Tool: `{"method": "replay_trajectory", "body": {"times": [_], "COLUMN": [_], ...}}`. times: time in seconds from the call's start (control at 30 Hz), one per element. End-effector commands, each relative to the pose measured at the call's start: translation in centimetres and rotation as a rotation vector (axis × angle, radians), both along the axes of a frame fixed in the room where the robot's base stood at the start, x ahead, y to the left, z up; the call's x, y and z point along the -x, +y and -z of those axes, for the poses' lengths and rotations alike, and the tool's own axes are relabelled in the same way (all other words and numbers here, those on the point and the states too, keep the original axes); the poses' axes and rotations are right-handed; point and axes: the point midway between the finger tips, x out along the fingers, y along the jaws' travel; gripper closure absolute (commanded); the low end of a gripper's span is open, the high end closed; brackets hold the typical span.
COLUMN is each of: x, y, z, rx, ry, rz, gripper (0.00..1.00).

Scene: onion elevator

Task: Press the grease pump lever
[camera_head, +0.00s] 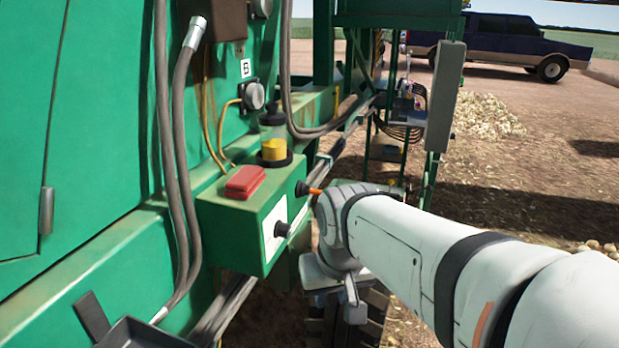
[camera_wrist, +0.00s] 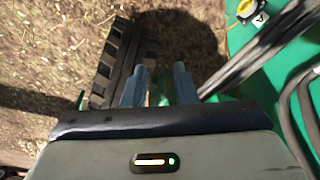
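The green grease pump box (camera_head: 230,222) is mounted on the green machine's side. A clear reservoir with yellow grease (camera_head: 274,150) stands at its back, and a red block (camera_head: 245,182) lies on top. A short orange rod with a black knob (camera_head: 303,188), which looks like the lever, sticks out at the box's right end. A second black knob (camera_head: 282,229) is on the front face. My gripper (camera_head: 352,300) hangs below my wrist, right of the box and lower than the lever. In the wrist view its two fingers (camera_wrist: 159,88) are apart with nothing held between them. The lever is not identifiable there.
Grey hoses (camera_head: 180,170) run down the machine's side. A grey post (camera_head: 445,95) and coiled cable stand behind. A black tyre (camera_wrist: 112,62) lies below my gripper. Open dirt ground (camera_head: 540,200) is to the right, with a dark blue pickup (camera_head: 500,42) far back.

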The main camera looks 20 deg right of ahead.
Motion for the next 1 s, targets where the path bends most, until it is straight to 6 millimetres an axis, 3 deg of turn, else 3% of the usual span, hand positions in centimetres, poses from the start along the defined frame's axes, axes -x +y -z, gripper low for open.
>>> {"method": "replay_trajectory", "body": {"times": [0.3,0.5,0.7,1.0], "x": [-9.7,-14.0,-16.0,-16.4], "y": [-5.7,-9.8,-12.3,-12.9], "z": [-11.4,-16.9,-19.9,-20.5], "rx": [-0.010,-0.016,-0.021,-0.023], "ry": [-0.064,-0.103,-0.126,-0.132], "rz": [0.283,0.446,0.540,0.564], "gripper": [1.00,1.00,1.00,1.00]}}
